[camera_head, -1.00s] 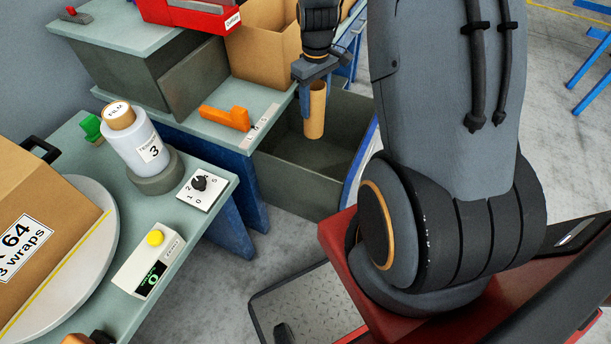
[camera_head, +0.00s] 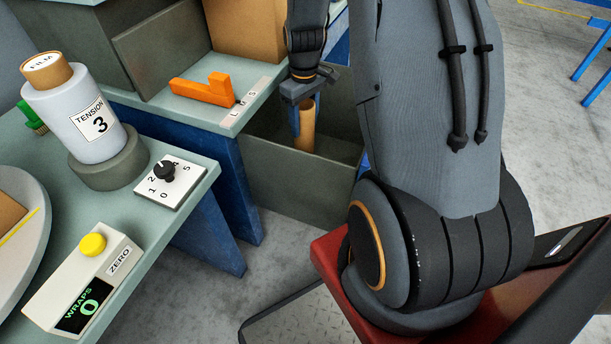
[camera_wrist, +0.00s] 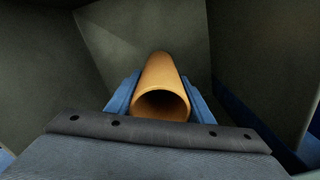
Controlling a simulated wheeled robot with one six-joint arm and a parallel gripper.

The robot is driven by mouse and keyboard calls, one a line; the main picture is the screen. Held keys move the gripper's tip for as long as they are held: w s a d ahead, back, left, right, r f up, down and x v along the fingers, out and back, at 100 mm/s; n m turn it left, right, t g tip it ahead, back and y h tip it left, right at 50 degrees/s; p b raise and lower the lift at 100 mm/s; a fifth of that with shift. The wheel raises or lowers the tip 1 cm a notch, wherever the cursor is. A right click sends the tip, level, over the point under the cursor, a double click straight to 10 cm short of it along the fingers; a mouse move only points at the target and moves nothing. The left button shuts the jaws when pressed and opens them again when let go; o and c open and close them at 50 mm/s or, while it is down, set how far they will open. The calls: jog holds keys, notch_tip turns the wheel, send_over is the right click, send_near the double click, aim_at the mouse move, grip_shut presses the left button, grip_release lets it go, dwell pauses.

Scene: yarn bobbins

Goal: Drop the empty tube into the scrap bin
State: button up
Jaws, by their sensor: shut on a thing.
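The empty tube (camera_head: 307,125) is a plain tan-orange cardboard cylinder, held upright. My gripper (camera_head: 297,120) points down and is shut on it. In the wrist view the tube (camera_wrist: 161,95) sits between the two blue fingers (camera_wrist: 160,100), its hollow open end facing the camera. The scrap bin (camera_head: 290,180) is a dark grey open-topped box on the floor beyond the bench. The tube is over the bin's opening, its lower end at or below rim height; I cannot tell exactly. In the wrist view the bin's grey walls (camera_wrist: 255,60) surround the tube.
A bench at left holds a film roll (camera_head: 90,110), a tension dial (camera_head: 170,180) and a wrap counter (camera_head: 85,285). An orange tool (camera_head: 205,90) lies on the shelf beside the bin. A cardboard box (camera_head: 255,30) stands behind. Bare floor (camera_head: 285,245) shows before the bin.

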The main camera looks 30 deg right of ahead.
aim_at(304, 149)
notch_tip(304, 149, down, 11)
jog(key=b, duration=0.3)
jog(key=shift+w, duration=0.1)
dwell(0.4)
jog(key=shift+f, duration=0.55)
jog(key=o, duration=1)
jog(key=shift+o, duration=0.2)
notch_tip(304, 149, up, 13)
jog(key=p, duration=0.3)
